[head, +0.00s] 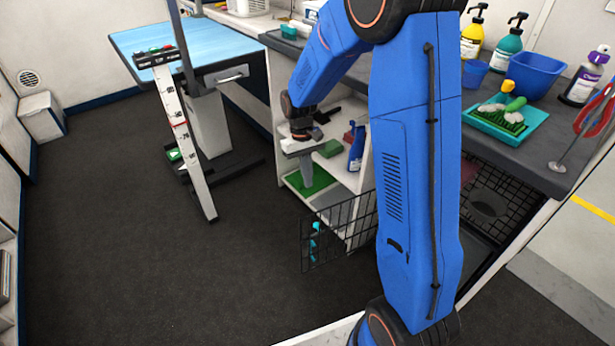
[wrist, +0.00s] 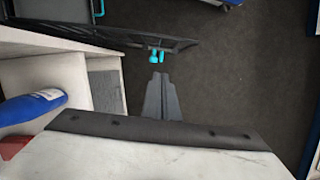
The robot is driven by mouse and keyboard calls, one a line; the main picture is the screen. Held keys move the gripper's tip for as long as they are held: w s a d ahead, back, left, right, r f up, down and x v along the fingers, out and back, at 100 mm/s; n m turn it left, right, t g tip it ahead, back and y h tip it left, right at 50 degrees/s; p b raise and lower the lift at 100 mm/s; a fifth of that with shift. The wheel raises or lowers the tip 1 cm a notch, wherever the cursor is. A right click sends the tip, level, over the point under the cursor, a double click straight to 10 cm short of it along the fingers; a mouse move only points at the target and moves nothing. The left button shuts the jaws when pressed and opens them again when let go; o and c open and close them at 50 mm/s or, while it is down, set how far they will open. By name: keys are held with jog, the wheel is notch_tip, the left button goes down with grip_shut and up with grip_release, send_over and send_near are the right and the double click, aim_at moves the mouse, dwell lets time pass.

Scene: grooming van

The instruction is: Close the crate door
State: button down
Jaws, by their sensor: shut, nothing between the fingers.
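The crate door (head: 338,232) is a black wire-mesh panel. It stands swung open, out over the floor in front of the white shelf unit. A teal latch (head: 314,240) sits near its left, free edge. The door also shows edge-on across the top of the wrist view (wrist: 110,37), with the teal latch (wrist: 157,56) just beyond my fingertips. The crate (head: 490,205) is under the counter at the right, partly hidden by my arm. My gripper (head: 309,184) is shut and empty, pointing down near the shelf, above and behind the door's free end. I cannot tell whether it touches the door.
The open shelf unit (head: 287,183) holds a blue spray bottle (head: 356,148) and a green mat (head: 310,181). A blue-topped grooming table (head: 200,45) stands at the back left. The counter (head: 545,165) carries bottles, a blue bowl and a teal tray. The dark floor at left is clear.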

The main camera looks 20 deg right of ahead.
jog(key=s+f, duration=0.5)
jog(key=f, duration=0.1)
jog(key=shift+s+d+f, duration=0.15)
jog(key=shift+s+d, duration=0.15)
jog(key=shift+d, duration=0.05)
